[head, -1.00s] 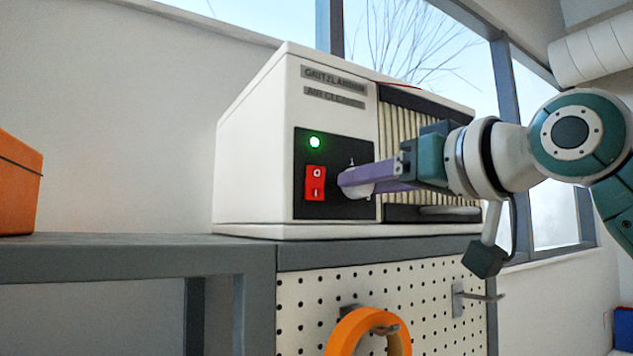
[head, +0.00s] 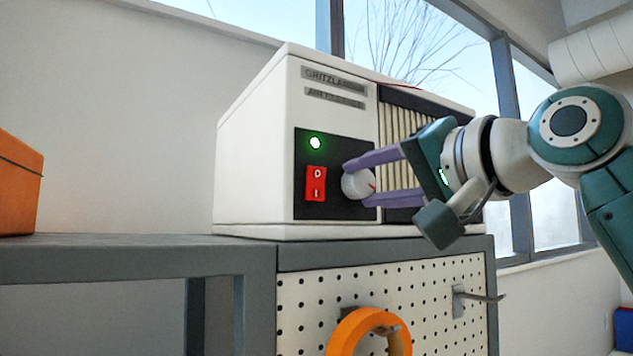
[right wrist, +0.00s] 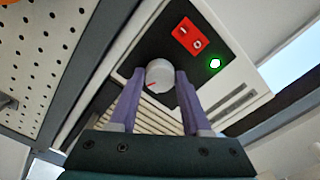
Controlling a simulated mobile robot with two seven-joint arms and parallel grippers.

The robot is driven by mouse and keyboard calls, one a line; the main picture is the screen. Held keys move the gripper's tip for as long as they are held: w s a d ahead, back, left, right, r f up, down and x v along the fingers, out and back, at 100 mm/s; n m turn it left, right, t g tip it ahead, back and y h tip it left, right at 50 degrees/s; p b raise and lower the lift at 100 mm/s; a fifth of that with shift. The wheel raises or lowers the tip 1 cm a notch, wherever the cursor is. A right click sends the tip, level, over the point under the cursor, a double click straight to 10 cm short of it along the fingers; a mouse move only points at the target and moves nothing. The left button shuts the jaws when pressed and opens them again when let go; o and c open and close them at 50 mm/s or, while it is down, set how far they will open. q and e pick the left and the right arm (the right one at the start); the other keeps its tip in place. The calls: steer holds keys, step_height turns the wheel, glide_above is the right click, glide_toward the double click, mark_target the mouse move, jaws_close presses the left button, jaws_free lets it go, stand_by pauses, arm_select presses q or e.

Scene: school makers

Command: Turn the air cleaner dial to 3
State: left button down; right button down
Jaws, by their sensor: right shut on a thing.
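The white air cleaner (head: 262,160) stands on a grey shelf. Its dark control panel has a lit green lamp, a red switch (head: 316,184) and a round pale dial (head: 357,184) with a red pointer mark. In the head view the mark is on the dial's right side; the numbers around the dial cannot be read. My right gripper (head: 362,182) has its purple fingers around the dial, one above and one below, and is shut on it. In the right wrist view the dial (right wrist: 159,73) sits between the two fingertips. My left gripper is not in view.
The grey shelf (head: 120,256) runs along the wall, with an orange box (head: 18,185) at far left. Below the cleaner, a pegboard (head: 300,300) carries an orange ring (head: 350,335) and a metal hook (head: 475,295). Windows are behind.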

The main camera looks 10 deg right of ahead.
steer(key=shift+m, duration=0.6)
steer(key=shift+c, duration=1.8)
jaws_free()
steer(key=v, duration=1)
